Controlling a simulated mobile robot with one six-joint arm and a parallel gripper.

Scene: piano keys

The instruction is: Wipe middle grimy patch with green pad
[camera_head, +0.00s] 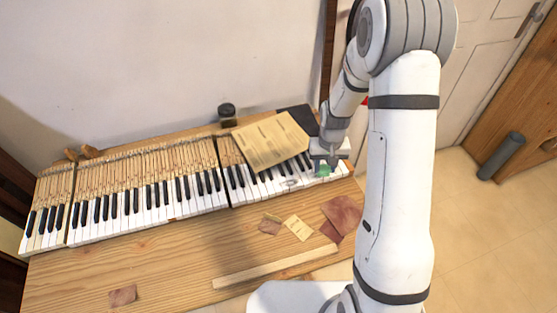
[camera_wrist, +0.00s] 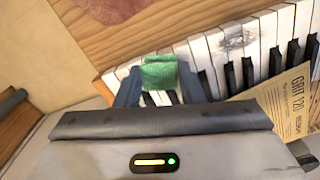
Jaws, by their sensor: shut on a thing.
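The green pad (camera_wrist: 159,72) is clamped between the two fingers of my gripper (camera_wrist: 160,88), in the wrist view. In the head view the pad (camera_head: 325,170) shows at the right end of the piano keys, under my gripper (camera_head: 324,158). I cannot tell whether it touches the keys. A grey grimy patch (camera_wrist: 236,40) marks the white keys to the right of the pad in the wrist view. In the head view this patch (camera_head: 290,183) lies left of my gripper, apart from the pad. I make out no other patches clearly.
A tan printed sandpaper sheet (camera_head: 268,142) lies over the keys' back part, near the patch. A dark jar (camera_head: 227,112) stands behind. Reddish sandpaper (camera_head: 342,213), small scraps (camera_head: 298,228) and a wooden strip (camera_head: 272,268) lie on the bench in front.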

